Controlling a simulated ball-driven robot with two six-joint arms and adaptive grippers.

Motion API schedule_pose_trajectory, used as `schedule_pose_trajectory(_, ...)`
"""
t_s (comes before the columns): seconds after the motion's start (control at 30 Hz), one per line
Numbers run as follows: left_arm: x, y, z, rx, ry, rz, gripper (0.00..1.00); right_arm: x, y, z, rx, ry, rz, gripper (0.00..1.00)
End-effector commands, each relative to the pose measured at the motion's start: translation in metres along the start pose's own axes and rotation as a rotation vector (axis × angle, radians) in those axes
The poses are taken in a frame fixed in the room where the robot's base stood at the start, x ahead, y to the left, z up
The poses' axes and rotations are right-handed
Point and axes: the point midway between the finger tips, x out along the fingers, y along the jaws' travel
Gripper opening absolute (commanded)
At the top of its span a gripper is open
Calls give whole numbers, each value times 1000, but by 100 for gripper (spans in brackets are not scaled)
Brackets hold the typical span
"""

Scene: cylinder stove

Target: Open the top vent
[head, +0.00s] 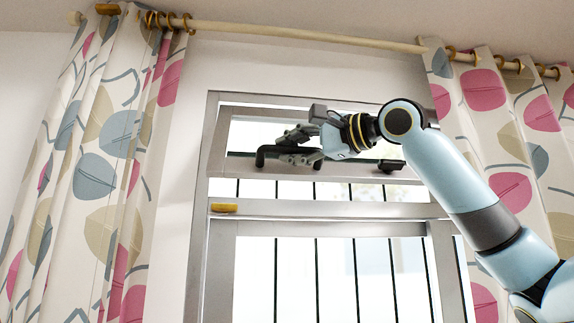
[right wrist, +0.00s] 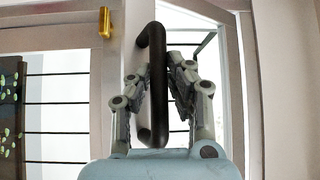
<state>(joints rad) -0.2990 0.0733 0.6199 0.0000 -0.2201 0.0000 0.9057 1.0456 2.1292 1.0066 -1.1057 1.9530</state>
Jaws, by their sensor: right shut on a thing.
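The top vent (head: 230,168) is the upper pane of the grey window. A strip with dark bars shows between its lower rail and the crossbar below, so it appears tilted partly open. Its black handle (head: 270,152) is on the lower rail, and it also shows as an upright bar in the right wrist view (right wrist: 157,75). My right gripper (head: 290,146) is shut on the handle; its fingers are on both sides of the bar in the right wrist view (right wrist: 160,80). The gripper covers part of the handle. My left gripper is not in view.
A yellow latch (head: 224,208) sits on the crossbar (head: 330,209) below the vent. A lower pane with dark bars is under it. Patterned curtains hang at the left (head: 95,170) and right (head: 510,130) from a rod (head: 300,34).

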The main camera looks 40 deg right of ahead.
Motion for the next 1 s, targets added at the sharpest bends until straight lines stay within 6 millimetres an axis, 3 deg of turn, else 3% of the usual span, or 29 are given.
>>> schedule_pose_trajectory(0.1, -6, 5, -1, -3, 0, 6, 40, -8, -13, 9, -6, -5, -5, 0)
schedule_pose_trajectory(0.3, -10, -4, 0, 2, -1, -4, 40, -14, -23, 15, -5, -5, -7, 0)
schedule_pose_trajectory(0.8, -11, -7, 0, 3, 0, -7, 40, -16, -27, 16, -5, -3, -10, 0)
schedule_pose_trajectory(0.83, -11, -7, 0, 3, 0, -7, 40, -16, -27, 16, -5, -3, -10, 17)
schedule_pose_trajectory(1.0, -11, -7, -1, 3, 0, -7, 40, -16, -26, 16, -4, -2, -9, 39)
